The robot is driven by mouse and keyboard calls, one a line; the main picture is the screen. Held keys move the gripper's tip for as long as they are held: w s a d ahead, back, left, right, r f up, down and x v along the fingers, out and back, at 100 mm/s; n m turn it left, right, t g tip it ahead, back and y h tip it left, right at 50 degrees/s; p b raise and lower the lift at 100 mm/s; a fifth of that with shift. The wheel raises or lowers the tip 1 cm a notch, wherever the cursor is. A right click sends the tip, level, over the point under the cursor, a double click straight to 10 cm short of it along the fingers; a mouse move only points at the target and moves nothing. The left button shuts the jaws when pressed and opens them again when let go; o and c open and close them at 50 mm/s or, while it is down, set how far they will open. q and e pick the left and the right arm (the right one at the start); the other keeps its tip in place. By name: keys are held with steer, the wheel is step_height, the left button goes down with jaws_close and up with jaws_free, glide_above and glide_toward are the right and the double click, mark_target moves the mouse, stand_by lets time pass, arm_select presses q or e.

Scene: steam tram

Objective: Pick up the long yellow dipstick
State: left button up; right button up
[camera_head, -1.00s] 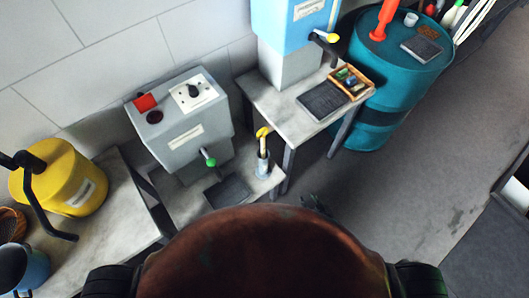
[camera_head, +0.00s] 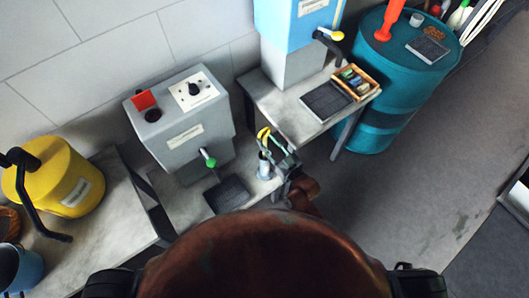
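The yellow dipstick (camera_head: 263,134) stands upright in a small grey cylindrical holder (camera_head: 263,168) on the low bench beside the grey machine. Its yellow top shows, and its lower part is hidden in the holder. My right gripper (camera_head: 273,148) is at the dipstick's right side, with its fingers apart and pointing toward it. The fingers overlap the dipstick in the picture, and I cannot tell whether they touch it. My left gripper is not in view.
The grey machine (camera_head: 182,120) with a green-tipped lever (camera_head: 209,161) stands left of the dipstick. A table (camera_head: 294,117) with a dark pad and a wooden box (camera_head: 354,82) is behind it. A teal drum (camera_head: 385,85) stands at the right. Open floor (camera_head: 400,200) lies to the right.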

steer(key=shift+x, duration=1.15)
jaws_close()
